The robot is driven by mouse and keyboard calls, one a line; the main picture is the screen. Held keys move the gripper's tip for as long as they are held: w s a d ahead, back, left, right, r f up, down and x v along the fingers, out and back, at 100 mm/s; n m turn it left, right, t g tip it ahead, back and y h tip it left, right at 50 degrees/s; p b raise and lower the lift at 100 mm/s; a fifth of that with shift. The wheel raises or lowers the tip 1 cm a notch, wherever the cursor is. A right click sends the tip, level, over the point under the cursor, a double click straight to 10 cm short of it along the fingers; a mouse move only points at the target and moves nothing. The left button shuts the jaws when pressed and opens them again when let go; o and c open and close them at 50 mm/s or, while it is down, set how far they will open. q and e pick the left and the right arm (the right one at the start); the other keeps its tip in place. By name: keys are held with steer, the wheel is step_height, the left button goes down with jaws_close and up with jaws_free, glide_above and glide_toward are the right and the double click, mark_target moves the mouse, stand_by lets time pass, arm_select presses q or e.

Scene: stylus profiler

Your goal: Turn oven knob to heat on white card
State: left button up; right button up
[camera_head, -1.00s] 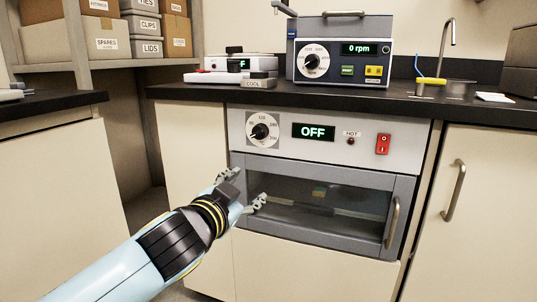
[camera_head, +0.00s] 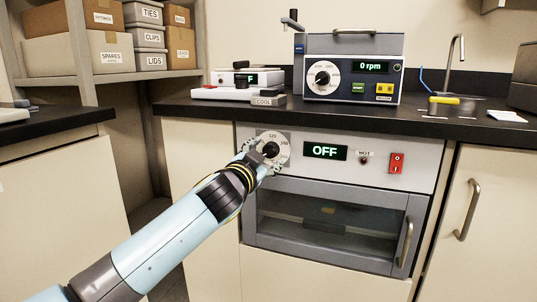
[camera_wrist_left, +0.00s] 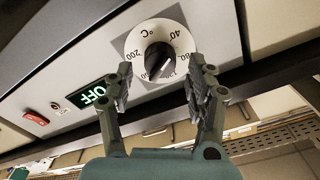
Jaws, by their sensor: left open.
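The oven knob (camera_head: 271,150) is black on a round white dial at the left of the oven panel. In the left wrist view the knob (camera_wrist_left: 160,61) lies between my fingertips, with dial marks including 40, 200 and °C around it. My left gripper (camera_head: 262,157) is open at the dial, one finger on each side of the knob; a gap shows between fingers and knob in the left wrist view (camera_wrist_left: 161,72). The oven display (camera_head: 325,151) reads OFF. A small white card-like sheet (camera_head: 507,116) lies on the counter at the right; its writing cannot be read. My right gripper is out of view.
The oven's glass door (camera_head: 325,219) is closed below the panel. A red switch (camera_head: 396,163) and HOT lamp (camera_head: 364,160) sit right of the display. A centrifuge-like device (camera_head: 350,75) reading 0 rpm and a COOL block (camera_head: 268,100) stand on the black counter above.

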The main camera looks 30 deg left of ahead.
arm_select(q)
steer(key=shift+w+a, duration=0.1)
steer(key=shift+w, duration=0.35)
steer(key=shift+s+r, duration=0.1)
jaws_close()
stand_by(0.3)
